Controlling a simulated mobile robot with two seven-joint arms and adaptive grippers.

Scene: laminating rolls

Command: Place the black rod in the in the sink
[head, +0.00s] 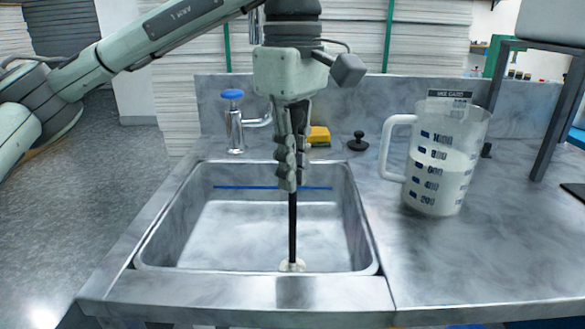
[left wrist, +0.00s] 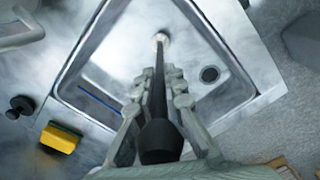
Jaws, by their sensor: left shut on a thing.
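My left gripper (head: 290,178) points down over the sink and is shut on the black rod (head: 292,228). The rod hangs upright, with a pale round piece (head: 291,265) at its lower end near the sink's front wall. I cannot tell if that end touches the sink. The sink (head: 160,225) is a grey metal basin set in the counter. In the left wrist view the rod (left wrist: 160,140) runs between the two fingers toward the basin (left wrist: 212,95). My right gripper is not in view.
A blue-handled tap (head: 233,120) stands behind the sink. A yellow sponge (head: 319,135) and a black stopper-like piece (head: 358,141) lie at the back. A measuring jug (head: 438,165) stands right of the sink. The counter's right front (head: 470,260) is clear.

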